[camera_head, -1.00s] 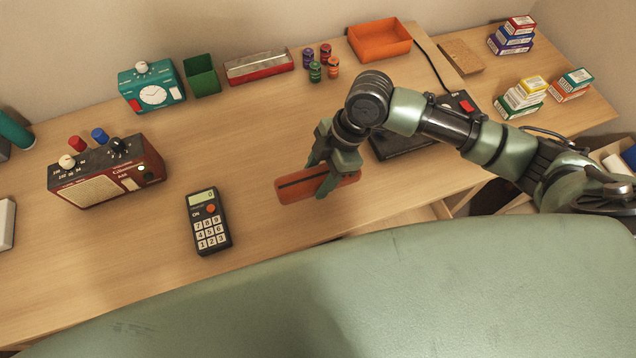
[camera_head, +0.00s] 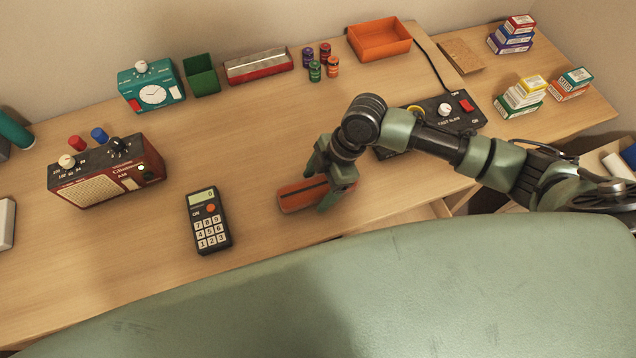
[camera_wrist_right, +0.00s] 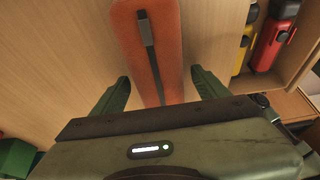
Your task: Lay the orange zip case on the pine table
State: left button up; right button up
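The orange zip case (camera_head: 299,196), with a dark zip strip along it, lies on the pine table (camera_head: 255,140) near its front edge, right of the calculator. My right gripper (camera_head: 320,189) is low over the case's right end, one finger on each side. In the right wrist view, the case (camera_wrist_right: 150,45) runs between the fingers of the gripper (camera_wrist_right: 158,76), with a gap on both sides; the fingers are open. The fingers and hand hide the case's near end. My left gripper is not in view.
A calculator (camera_head: 208,221) lies to the left, and a red radio (camera_head: 107,171) stands beyond it. A black control box (camera_head: 440,116) is behind my right arm. Bare table lies behind the case.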

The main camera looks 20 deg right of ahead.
jog(key=shift+r, duration=0.1)
jog(key=v, duration=1.2)
